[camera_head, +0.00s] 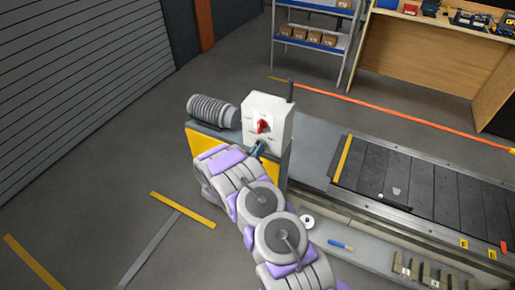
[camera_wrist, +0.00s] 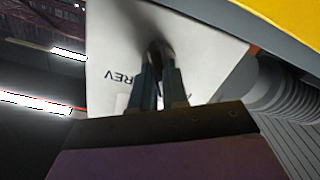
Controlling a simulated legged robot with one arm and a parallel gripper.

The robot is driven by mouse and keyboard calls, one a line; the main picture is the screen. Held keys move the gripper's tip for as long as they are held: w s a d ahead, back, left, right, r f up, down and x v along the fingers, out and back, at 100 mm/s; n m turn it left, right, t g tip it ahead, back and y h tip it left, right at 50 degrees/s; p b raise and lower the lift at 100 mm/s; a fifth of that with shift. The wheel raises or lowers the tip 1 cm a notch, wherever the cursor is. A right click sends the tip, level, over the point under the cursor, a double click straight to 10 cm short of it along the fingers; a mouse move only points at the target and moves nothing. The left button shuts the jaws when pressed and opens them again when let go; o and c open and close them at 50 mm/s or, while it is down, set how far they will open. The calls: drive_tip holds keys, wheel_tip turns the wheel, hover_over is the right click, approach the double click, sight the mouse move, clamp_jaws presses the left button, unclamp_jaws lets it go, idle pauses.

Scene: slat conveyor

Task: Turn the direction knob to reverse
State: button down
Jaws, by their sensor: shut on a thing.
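The direction knob (camera_head: 262,126) is red and sits on the front of a white control box (camera_head: 279,112). Its exact pointing is too small to tell. My gripper (camera_head: 258,147) is at the front of the box, just below the red of the knob in the head view. In the wrist view my gripper (camera_wrist: 160,75) has its two dark fingers close together against the white box face (camera_wrist: 205,60), shut on the knob. The grip itself is hidden there by the fingers and a dark shadow. The label REV (camera_wrist: 123,78) shows upside down left of the fingers.
A grey ribbed motor (camera_head: 211,110) stands left of the box on a yellow-sided base (camera_head: 205,141). The slat conveyor (camera_head: 415,190) runs to the right. A blue marker (camera_head: 341,245) and a white roll (camera_head: 307,221) lie on the ledge in front.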

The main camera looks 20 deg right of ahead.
drive_tip(key=shift+s+d+m+b, duration=0.1)
drive_tip(key=shift+m+b, duration=0.25)
drive_tip(key=shift+m, duration=6.55)
drive_tip(key=c, duration=1.1)
unclamp_jaws()
drive_tip(key=shift+s, duration=0.1)
drive_tip(key=shift+c, duration=0.2)
drive_tip(key=p+v, duration=0.1)
drive_tip(key=v, duration=1.6)
drive_tip(key=shift+a, duration=0.25)
drive_tip(key=shift+s+f, duration=0.15)
